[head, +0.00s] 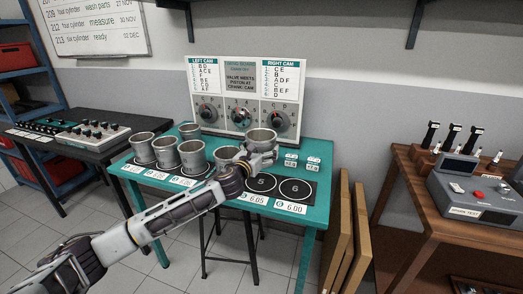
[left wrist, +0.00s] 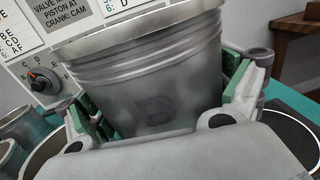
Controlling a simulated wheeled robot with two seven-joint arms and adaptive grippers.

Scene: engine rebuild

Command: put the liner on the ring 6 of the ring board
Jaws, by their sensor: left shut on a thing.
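My left gripper (head: 258,158) is shut on a grey metal liner (head: 261,138), held upright above the board. In the left wrist view the held liner (left wrist: 150,80) fills the middle between the green-padded fingers and bears a letter B. The ring board is the teal table top (head: 322,208) with black rings. Ring 6 (head: 297,190) is at the right front corner, bare, with a 6.00 label before it. The held liner is behind and left of ring 6, apart from it. My right gripper is not in view.
Ring 5 (head: 262,184) is bare, left of ring 6. Several other liners (head: 166,151) stand on the board's left part. A panel with dials (head: 241,98) stands at the back. Small labelled blocks (head: 302,161) lie behind ring 6. A wooden bench (head: 415,205) is at right.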

